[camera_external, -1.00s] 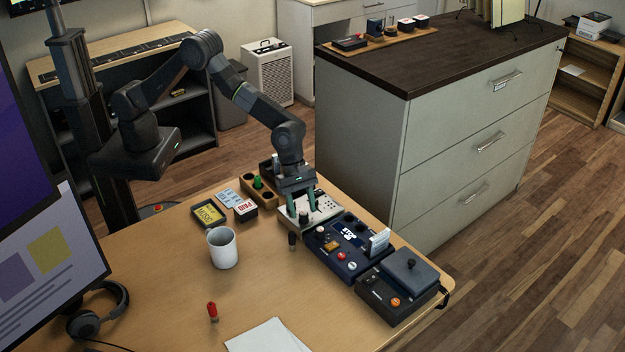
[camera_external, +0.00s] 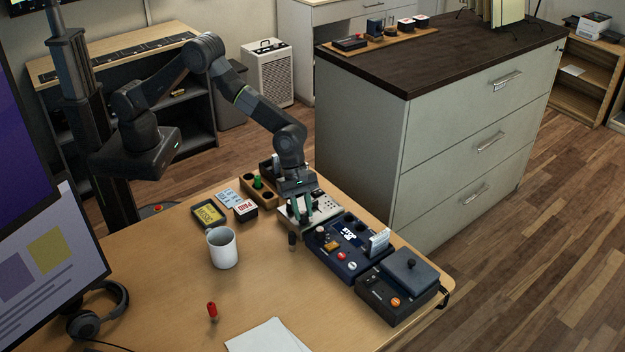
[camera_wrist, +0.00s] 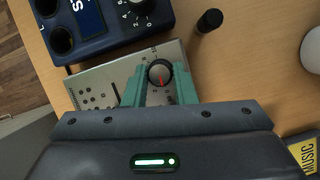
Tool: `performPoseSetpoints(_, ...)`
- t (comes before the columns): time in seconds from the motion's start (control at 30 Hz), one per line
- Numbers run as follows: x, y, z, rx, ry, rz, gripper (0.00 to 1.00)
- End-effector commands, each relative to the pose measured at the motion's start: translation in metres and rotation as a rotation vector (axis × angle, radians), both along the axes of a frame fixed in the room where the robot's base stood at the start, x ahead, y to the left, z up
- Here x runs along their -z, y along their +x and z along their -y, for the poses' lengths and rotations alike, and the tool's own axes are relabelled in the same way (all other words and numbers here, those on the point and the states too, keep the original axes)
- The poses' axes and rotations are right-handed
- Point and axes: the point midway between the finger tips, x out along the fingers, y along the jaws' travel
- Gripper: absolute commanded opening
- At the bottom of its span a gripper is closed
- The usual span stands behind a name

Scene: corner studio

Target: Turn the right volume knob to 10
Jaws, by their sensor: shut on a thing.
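A light grey panel (camera_wrist: 92,88) with small holes and a slot lies on the desk; it also shows in the external view (camera_external: 293,224). A round black knob (camera_wrist: 159,70) with a red pointer line stands on the panel in the wrist view. My gripper (camera_wrist: 160,84) has its green fingers on either side of this knob, shut on it. In the external view my gripper (camera_external: 304,214) points down at the panel and its fingers hide the knob.
A dark blue box (camera_wrist: 103,44) with a numbered dial (camera_wrist: 141,5) adjoins the panel. A small black upright peg (camera_wrist: 209,20) stands close by. In the external view a white mug (camera_external: 223,249), a black box (camera_external: 381,301) and a wooden holder (camera_external: 263,193) are nearby. The desk's front middle is mostly clear.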

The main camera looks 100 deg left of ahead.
Motion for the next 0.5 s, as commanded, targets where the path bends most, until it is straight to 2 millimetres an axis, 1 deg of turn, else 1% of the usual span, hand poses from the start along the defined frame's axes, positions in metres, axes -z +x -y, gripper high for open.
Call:
performPoseSetpoints(0.27,-0.0004,0.0017,-0.0010,0.158,-0.001,0.001,0.02)
performPoseSetpoints(0.5,-0.0012,0.0037,-0.0017,0.378,-0.001,0.001,0.02)
